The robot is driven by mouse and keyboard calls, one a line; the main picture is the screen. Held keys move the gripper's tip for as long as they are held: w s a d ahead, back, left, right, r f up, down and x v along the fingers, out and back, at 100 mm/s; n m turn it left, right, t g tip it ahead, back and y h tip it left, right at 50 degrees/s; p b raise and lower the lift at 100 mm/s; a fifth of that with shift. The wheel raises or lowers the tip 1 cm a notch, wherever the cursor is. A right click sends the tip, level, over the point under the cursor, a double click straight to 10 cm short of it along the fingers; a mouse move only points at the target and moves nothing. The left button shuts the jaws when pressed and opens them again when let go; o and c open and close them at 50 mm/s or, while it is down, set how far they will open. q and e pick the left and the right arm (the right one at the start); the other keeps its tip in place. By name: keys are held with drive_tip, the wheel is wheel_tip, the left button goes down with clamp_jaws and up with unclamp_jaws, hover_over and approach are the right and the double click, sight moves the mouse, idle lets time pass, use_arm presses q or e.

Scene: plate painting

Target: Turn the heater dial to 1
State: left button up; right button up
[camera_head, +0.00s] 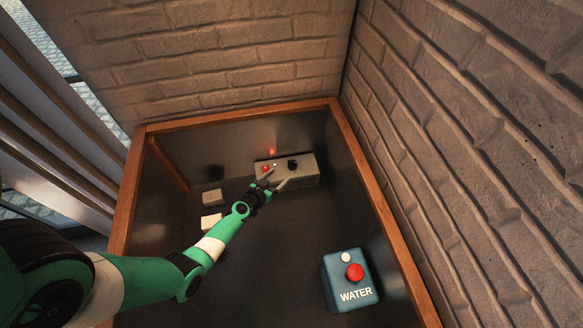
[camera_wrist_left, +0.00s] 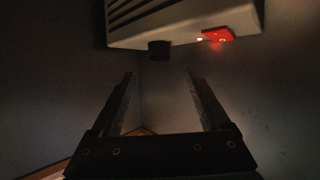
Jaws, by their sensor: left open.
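The heater (camera_head: 304,168) is a pale grey box at the back of the bin, with a black dial (camera_head: 292,164) on its face and a red light (camera_head: 265,168) to the left of the dial. My left gripper (camera_head: 277,175) is open and empty just in front of the heater. In the left wrist view the heater (camera_wrist_left: 185,27) fills the top, upside down, with the dark dial (camera_wrist_left: 159,50) beyond and between my open fingertips (camera_wrist_left: 161,73). The dial is apart from the fingers. Its number setting cannot be read. My right gripper is in neither view.
A blue WATER box (camera_head: 337,271) with a red button (camera_head: 355,272) stands at the front right. Two small pale blocks (camera_head: 212,197) lie to the left of my left arm. A wooden rim (camera_head: 383,215) edges the dark bin. Its floor between heater and WATER box is clear.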

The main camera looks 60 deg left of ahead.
sight(292, 164)
use_arm(q)
drive_tip(key=b+x, duration=0.5)
drive_tip(key=x, duration=0.4)
drive_tip(key=shift+w+f+b, duration=0.15)
drive_tip(key=shift+b, duration=0.25)
drive_tip(key=shift+w+a, duration=0.3)
drive_tip(key=shift+w, duration=0.15)
clamp_jaws()
